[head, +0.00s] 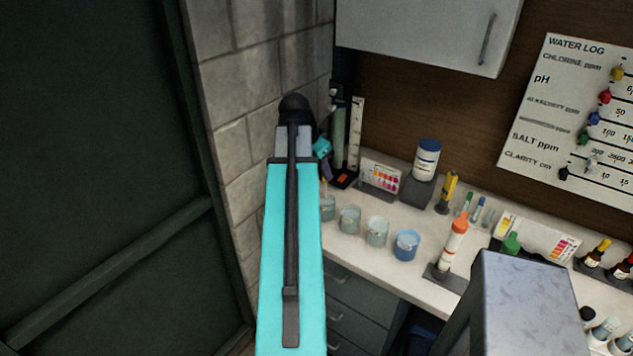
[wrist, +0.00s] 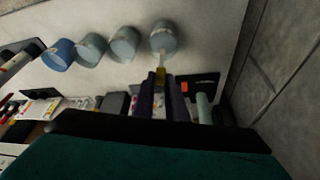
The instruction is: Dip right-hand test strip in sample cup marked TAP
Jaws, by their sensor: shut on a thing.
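My gripper (wrist: 164,90) is shut on a thin test strip (wrist: 161,68), yellowish near the fingers with a pale far end. In the wrist view the pale end overlaps the mouth of the end cup (wrist: 163,36), nearest the block wall. I cannot tell whether it touches liquid. In the head view this cup (head: 327,208) is partly behind my arm, with the gripper just above it. Two more greyish cups (head: 349,219) (head: 377,231) and a blue cup (head: 406,245) continue the row. No cup marking is readable, so I cannot tell which is TAP.
The block wall (head: 248,120) is close to the left of my gripper. Behind the cups stand a colour chart (head: 380,178), a white bottle (head: 427,158) and a yellow tube (head: 447,192). Counter in front of the cups is clear.

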